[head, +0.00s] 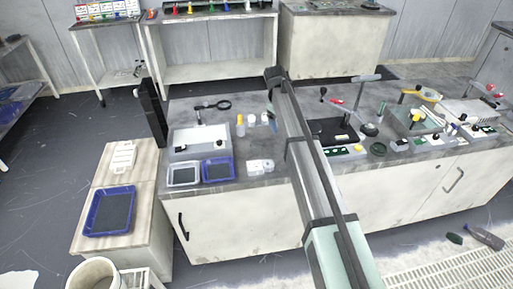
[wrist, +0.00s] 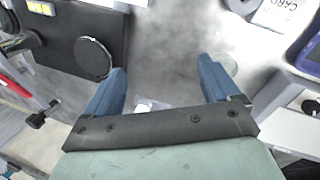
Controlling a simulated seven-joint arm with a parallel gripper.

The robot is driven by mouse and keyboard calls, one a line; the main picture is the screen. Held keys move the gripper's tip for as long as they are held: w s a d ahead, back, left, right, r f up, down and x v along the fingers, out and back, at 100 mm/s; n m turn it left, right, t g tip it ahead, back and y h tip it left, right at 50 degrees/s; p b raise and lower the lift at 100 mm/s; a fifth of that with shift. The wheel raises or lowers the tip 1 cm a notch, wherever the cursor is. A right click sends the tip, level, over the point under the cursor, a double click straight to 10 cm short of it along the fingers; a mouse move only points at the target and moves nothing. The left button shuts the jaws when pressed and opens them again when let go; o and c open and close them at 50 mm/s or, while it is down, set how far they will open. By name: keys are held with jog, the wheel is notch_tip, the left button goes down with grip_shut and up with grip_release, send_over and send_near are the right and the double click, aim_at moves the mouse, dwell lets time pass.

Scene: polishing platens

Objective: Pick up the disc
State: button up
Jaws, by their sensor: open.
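A flat black disc (wrist: 93,58) with a thin pale rim lies on a black rectangular plate (wrist: 60,30) in the upper left of the wrist view. My gripper (wrist: 161,66) is open, with its two blue fingers wide apart over bare grey bench top and nothing between the tips. The disc is just left of the left finger, outside the jaws. A faint, pale round shape (wrist: 225,62) shows by the right finger; I cannot tell what it is. In the head view the black plate (head: 330,131) is partly behind my arm, and I cannot make out the disc there.
On the bench left of my arm are a blue tray (head: 218,169), a white tray (head: 184,175), clear containers (head: 258,167) and small bottles (head: 241,126). To the right, several fixtures and a yellow-topped box (head: 412,121) crowd the bench. A side cabinet bears another blue tray (head: 110,211).

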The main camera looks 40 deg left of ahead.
jog(key=n+g+y, duration=0.1)
jog(key=g+y, duration=0.1)
send_near(256, 145)
notch_tip(256, 145, down, 8)
jog(key=shift+a+f, duration=0.1)
jog(key=shift+f, duration=0.15)
dwell(0.5)
jog(key=shift+c, duration=0.2)
jog(key=c, duration=1.2)
jog(key=shift+o, duration=0.2)
jog(key=shift+r, duration=0.15)
